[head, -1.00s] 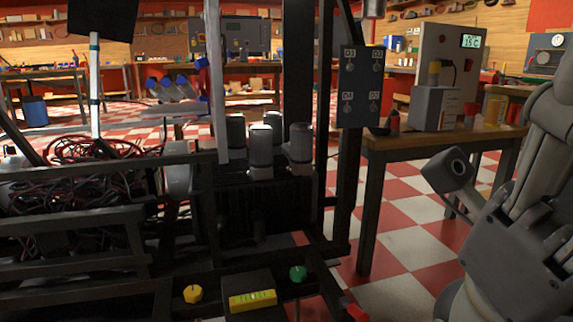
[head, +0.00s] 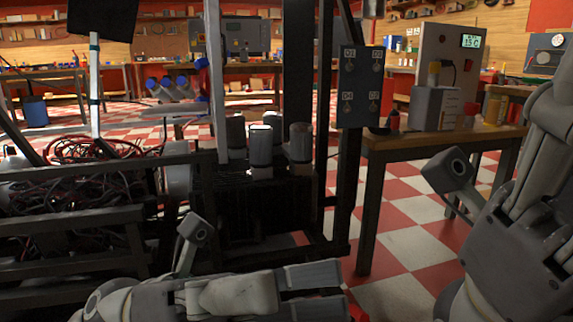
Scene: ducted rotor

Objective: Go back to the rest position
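My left gripper (head: 320,292) lies across the bottom of the head view, pointing right. It is in front of the lower bar of the dark frame, and the bottom edge cuts it off. Its grey finger pads show near its right end, but I cannot tell how far apart they are. I see nothing held in it. My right gripper (head: 512,245) is at the right edge, tilted upward, in front of the checkered floor. Its fingertips are out of view, so its opening cannot be told.
A dark metal frame (head: 343,210) fills the left and middle, holding tangled cables (head: 90,160) and several grey cylinders (head: 261,145). A switch panel (head: 360,88) hangs on its post. A wooden table (head: 440,142) with devices stands at right. The checkered floor (head: 405,215) between is clear.

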